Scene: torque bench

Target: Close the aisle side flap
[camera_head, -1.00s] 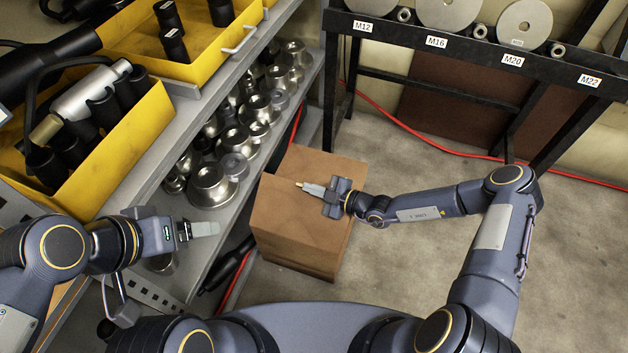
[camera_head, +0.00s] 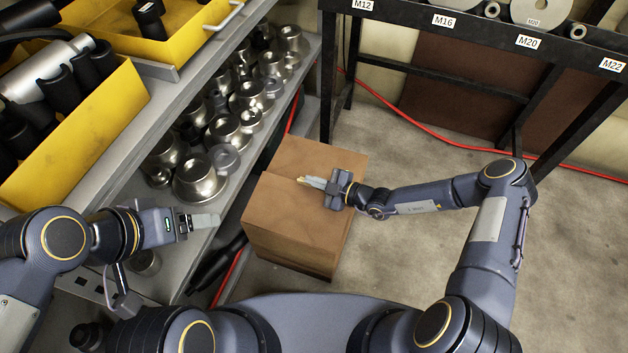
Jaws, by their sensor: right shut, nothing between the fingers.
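A brown cardboard box (camera_head: 285,235) stands on the floor in the middle of the view, beside the grey shelf. Its top looks covered by flat cardboard; I cannot tell which panel is the aisle side flap. My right gripper (camera_head: 303,181) reaches in from the right over the top of the box. Its fingers are shut with nothing between them, and I cannot tell whether they touch the cardboard. My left gripper (camera_head: 216,220) is to the left of the box, in front of the shelf edge. Its fingers look close together with nothing seen in them.
The grey shelf (camera_head: 120,190) at the left holds yellow bins (camera_head: 95,135) and several metal sockets (camera_head: 200,178). A black rack (camera_head: 470,50) with labelled discs stands behind. A red hose (camera_head: 440,138) lies along the floor. The floor right of the box is clear.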

